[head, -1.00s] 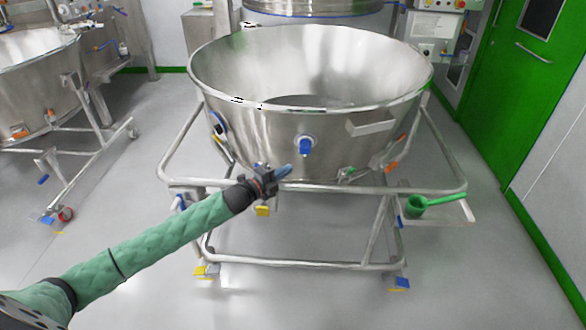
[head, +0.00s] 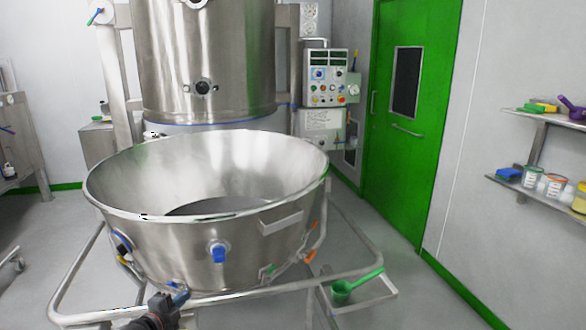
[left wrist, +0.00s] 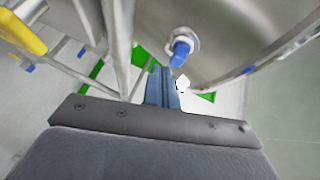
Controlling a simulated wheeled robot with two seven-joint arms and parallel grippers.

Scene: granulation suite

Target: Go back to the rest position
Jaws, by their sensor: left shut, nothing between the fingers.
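My left gripper (head: 176,297) is at the bottom of the head view, low in front of the large steel bowl (head: 150,225) on its wheeled frame. Its blue fingers (left wrist: 163,88) are together and empty in the left wrist view. They are close to the frame's rail, under the bowl's blue-handled valve (head: 218,252); I cannot tell whether they touch anything. The valve also shows above the fingers in the left wrist view (left wrist: 181,48). My right gripper is in neither view.
A green scoop (head: 352,286) lies on the frame's side tray at the right. A control panel (head: 327,77) and a green door (head: 408,120) are behind. A shelf (head: 530,185) with tubs is on the right wall. Grey floor is open between the frame and that wall.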

